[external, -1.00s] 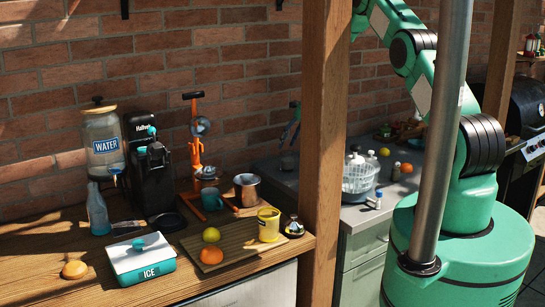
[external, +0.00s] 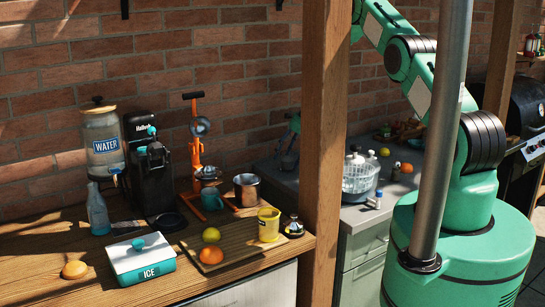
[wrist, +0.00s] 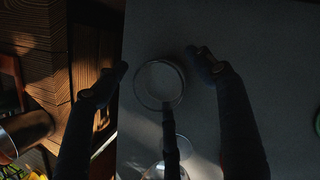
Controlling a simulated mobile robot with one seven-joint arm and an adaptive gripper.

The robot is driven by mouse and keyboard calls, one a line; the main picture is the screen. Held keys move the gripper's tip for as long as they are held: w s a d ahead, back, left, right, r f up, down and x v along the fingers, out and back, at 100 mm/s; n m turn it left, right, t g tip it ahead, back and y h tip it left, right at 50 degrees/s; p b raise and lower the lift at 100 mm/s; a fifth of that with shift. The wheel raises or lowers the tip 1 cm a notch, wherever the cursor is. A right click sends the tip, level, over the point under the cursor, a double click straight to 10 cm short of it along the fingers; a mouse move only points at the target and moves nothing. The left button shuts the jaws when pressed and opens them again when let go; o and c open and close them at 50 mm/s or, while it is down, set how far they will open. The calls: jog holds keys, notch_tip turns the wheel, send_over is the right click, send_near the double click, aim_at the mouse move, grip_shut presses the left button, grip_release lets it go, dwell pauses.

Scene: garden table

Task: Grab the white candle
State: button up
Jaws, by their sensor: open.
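In the wrist view, a round, cup-like thing with a clear rim and pale inside (wrist: 160,82) stands on the grey counter; it looks like the white candle, but the dim light leaves this unsure. My gripper (wrist: 160,68) is open above it, with one dark finger on each side and gaps between. In the external view, my gripper (external: 288,155) points down over the grey counter, just left of the wooden post. The candle cannot be made out clearly there.
A wooden post (external: 325,150) stands close to the right of my gripper. A white basket (external: 359,180) with bottles is farther right on the counter (external: 350,216). A clear round thing (wrist: 178,148) lies near the candle-like thing. The wooden table (external: 60,240) at left is crowded.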

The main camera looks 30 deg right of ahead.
jog(key=c, duration=1.5)
jog(key=shift+r, duration=0.2)
jog(key=shift+r+b, duration=0.35)
jog(key=shift+r, duration=4.55)
